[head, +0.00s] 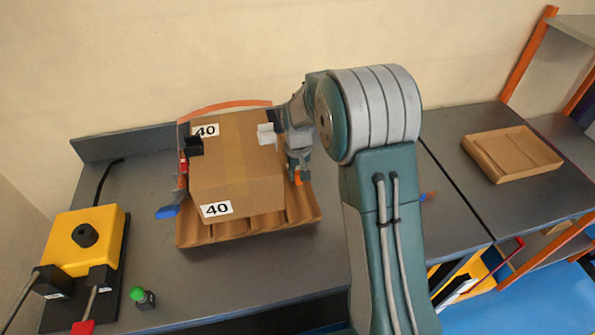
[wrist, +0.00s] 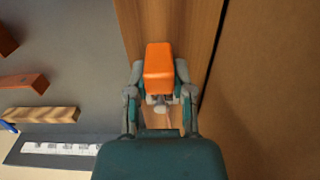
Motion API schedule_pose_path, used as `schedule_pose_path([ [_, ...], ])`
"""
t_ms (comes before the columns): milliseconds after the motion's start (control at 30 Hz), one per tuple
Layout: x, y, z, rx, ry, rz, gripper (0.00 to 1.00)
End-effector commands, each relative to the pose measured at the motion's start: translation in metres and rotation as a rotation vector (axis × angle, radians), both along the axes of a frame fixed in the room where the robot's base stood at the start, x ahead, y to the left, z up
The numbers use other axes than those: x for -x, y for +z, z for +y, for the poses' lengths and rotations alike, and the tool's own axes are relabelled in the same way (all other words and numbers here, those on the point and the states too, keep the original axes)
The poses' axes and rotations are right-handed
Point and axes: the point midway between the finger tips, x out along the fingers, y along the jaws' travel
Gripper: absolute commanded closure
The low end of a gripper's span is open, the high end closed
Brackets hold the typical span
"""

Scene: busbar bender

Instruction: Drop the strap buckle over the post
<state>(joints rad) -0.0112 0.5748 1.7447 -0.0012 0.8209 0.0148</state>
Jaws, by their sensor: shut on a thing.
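My gripper (head: 299,172) is at the right side of the cardboard box (head: 240,168), low beside it and pointing down. In the wrist view my gripper (wrist: 159,80) is shut on an orange block-like piece (wrist: 159,62), which looks like the strap buckle. The piece shows as a small orange patch in the head view (head: 298,179). An orange strap (head: 225,106) arches behind the box from its left side. The box stands on a brown slatted pallet (head: 290,216); a pallet board is under the held piece in the wrist view. I cannot make out the post.
A black corner piece (head: 194,146) and a white one (head: 266,133) sit on the box's top edges. A yellow unit (head: 85,237) and a green-topped button (head: 139,296) stand at left. A shallow cardboard tray (head: 512,153) lies on the right bench.

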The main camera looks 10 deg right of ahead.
Motion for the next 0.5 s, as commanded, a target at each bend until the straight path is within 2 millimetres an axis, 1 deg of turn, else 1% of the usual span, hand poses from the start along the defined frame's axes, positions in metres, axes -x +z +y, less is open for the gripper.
schedule_pose_path([
  [133, -0.0001, 0.0001, 0.0000, 0.000, 0.000, 0.000, 1.00],
  [167, 0.0000, 0.0001, 0.0000, 0.000, 0.000, 0.000, 0.56],
  [200, -0.0001, 0.0001, 0.0000, 0.000, 0.000, 0.000, 0.39],
  [233, -0.0001, 0.0001, 0.0000, 0.000, 0.000, 0.000, 0.30],
  [500, -0.0001, 0.0002, 0.0000, 0.000, 0.000, 0.000, 0.30],
])
